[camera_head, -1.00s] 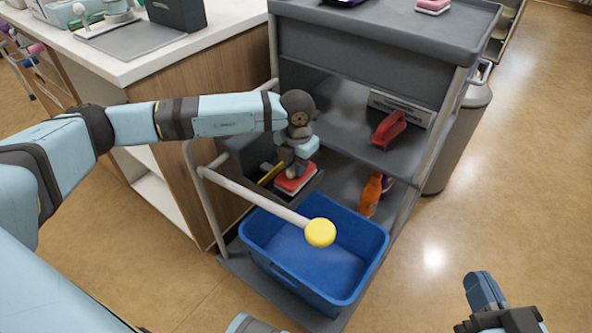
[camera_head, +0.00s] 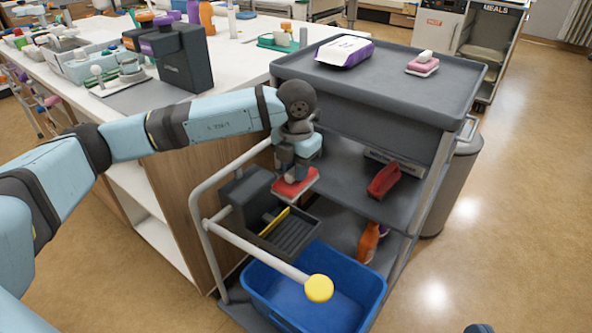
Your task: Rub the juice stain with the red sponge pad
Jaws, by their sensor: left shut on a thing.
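My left gripper (camera_head: 297,168) points down over the lower part of the grey cart (camera_head: 392,90). It is shut on the red sponge pad (camera_head: 293,187), which has a pale edge and hangs above a dark ribbed tray (camera_head: 293,232). The fingers partly hide the pad's upper side. Only a small dark tip of my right gripper (camera_head: 479,328) shows at the bottom edge, so its jaws cannot be judged. I cannot make out a juice stain in this view.
A blue bin (camera_head: 372,292) and a white rail with a yellow knob (camera_head: 319,288) stand below. A red object (camera_head: 384,180) lies on the middle shelf; an orange bottle (camera_head: 368,243) is lower. A purple-and-white packet (camera_head: 344,52) and a pink block (camera_head: 423,65) lie on top.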

